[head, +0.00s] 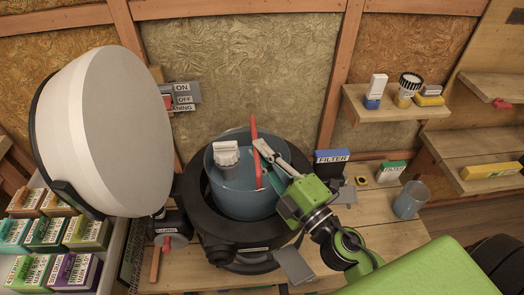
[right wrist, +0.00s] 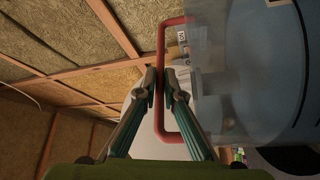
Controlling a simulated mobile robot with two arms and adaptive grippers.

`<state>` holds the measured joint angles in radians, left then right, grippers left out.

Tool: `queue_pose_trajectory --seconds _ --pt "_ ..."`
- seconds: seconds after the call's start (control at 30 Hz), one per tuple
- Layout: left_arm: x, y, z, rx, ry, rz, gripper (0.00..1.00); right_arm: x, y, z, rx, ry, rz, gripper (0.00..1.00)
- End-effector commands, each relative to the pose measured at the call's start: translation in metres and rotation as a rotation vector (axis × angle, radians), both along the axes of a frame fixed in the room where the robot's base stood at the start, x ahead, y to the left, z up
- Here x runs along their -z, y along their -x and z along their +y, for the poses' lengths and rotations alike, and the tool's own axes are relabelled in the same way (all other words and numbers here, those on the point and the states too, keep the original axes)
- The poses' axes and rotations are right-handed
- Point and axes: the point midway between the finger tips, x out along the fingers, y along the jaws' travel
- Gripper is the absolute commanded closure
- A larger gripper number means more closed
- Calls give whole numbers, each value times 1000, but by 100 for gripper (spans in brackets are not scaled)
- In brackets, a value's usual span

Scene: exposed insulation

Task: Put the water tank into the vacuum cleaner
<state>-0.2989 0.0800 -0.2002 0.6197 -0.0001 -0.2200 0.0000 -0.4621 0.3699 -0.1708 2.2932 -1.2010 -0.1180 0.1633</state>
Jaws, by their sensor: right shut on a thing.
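The water tank (head: 240,200) is a translucent blue tub with a red handle (head: 254,135). In the head view it appears inside the black ring-shaped body of the vacuum cleaner (head: 193,205); I cannot tell if it is fully seated or still raised. A white filter-like part (head: 226,155) shows inside the tub's outline. My right gripper (head: 268,165) is shut on the red handle. The right wrist view shows the handle (right wrist: 160,100) between the fingertips (right wrist: 163,82), with the tank (right wrist: 255,70) to the right. My left gripper is not seen.
A large white round lid (head: 110,130) stands tilted open at the left. Colored boxes (head: 50,235) fill a bin at the lower left. A FILTER box (head: 331,163) and a clear blue cup (head: 410,199) stand on the wooden bench (head: 395,235). A shelf (head: 385,110) holds small items.

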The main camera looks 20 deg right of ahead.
Motion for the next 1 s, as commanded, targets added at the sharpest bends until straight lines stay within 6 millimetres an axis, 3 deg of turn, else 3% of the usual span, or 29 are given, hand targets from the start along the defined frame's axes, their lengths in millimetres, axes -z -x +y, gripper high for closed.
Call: queue_pose_trajectory --seconds 0.03,0.27,0.3,0.37,1.0 --pt "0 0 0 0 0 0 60 -7 0 0 -1 -4 -15 100" --pt "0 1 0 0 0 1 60 -8 0 0 -1 -4 -15 100" --pt "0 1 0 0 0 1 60 -8 0 0 -1 -4 -15 86" --pt "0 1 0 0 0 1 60 -7 0 0 -2 -2 -14 72" --pt "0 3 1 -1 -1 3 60 -1 1 0 0 -2 -3 72"
